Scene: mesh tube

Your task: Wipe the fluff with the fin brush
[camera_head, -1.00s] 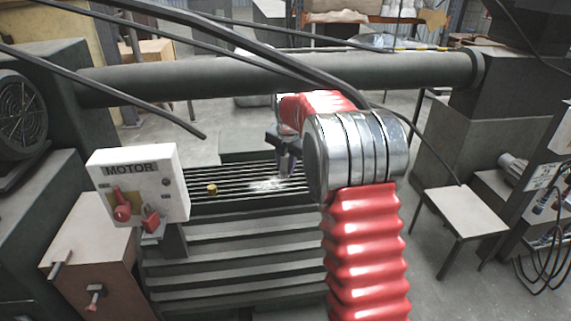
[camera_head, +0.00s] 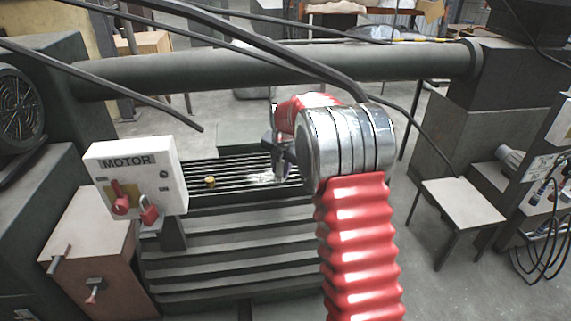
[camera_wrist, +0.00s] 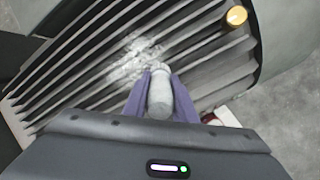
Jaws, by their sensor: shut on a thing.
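The fluff (camera_head: 262,178) is a patch of white specks on the dark ribbed fins (camera_head: 235,190) of the motor housing. It also shows in the wrist view (camera_wrist: 135,58), just ahead of my gripper. My gripper (camera_wrist: 159,90) has purple fingers shut on a pale grey, rounded handle, which I take as the fin brush (camera_wrist: 159,95). The brush's far end lies at the near edge of the fluff; whether it touches the fins I cannot tell. In the head view my gripper (camera_head: 280,160) is over the fins at the right of the fluff, partly hidden by my arm.
A small brass knob (camera_head: 210,181) stands on the fins left of the fluff. A white MOTOR box (camera_head: 135,180) with red switches is at the left. A thick horizontal pipe (camera_head: 270,75) and black cables (camera_head: 290,55) cross behind and above my arm. A small table (camera_head: 462,203) stands right.

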